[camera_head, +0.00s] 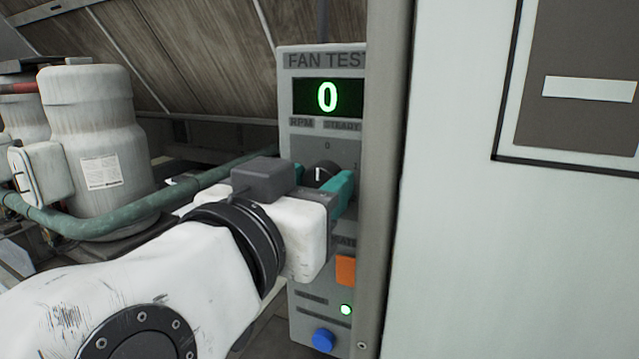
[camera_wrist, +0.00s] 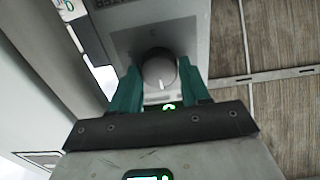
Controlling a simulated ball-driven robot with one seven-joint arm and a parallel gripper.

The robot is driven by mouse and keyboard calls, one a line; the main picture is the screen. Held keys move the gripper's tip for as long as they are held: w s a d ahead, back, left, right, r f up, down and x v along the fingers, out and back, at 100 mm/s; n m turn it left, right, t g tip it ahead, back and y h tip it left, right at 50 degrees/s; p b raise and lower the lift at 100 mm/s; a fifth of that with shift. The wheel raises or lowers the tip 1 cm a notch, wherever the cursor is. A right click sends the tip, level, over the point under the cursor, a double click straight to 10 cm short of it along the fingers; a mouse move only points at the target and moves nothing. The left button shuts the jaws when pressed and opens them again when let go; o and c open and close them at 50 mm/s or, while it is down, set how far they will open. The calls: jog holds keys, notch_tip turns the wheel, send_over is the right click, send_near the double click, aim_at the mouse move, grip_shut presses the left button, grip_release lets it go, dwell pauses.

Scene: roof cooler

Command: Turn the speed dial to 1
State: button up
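The fan test panel (camera_head: 303,130) stands upright in the head view; its display (camera_head: 327,97) reads a green 0. The dark round speed dial (camera_head: 321,170) is below it, its white mark pointing up near the printed 0. A "1" shows to the upper right of the dial. My gripper (camera_wrist: 160,84) has its two teal fingers on either side of the dial (camera_wrist: 159,66) in the wrist view. The fingers stand apart, with the dial between or just beyond their tips; I cannot tell whether they touch it. My gripper hides the panel's middle in the head view.
An orange switch (camera_head: 346,270), a green light (camera_head: 346,310) and a blue button (camera_head: 323,339) sit lower on the panel. A pale cabinet wall (camera_head: 460,230) stands close at right, covering the panel's edge. Grey tanks (camera_head: 95,130) and a green pipe (camera_head: 150,205) are at left.

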jog(key=c, duration=0.6)
jog(key=shift+f+m+b, duration=0.1)
jog(key=shift+m+b, duration=0.2)
jog(key=shift+b, duration=0.4)
jog(key=shift+s+d+m+b, duration=0.1)
jog(key=shift+m+b, duration=2.65)
jog(key=shift+b, duration=0.5)
jog(key=shift+d+m+b, duration=0.1)
jog(key=shift+m+b, duration=2.65)
jog(key=shift+b, duration=0.5)
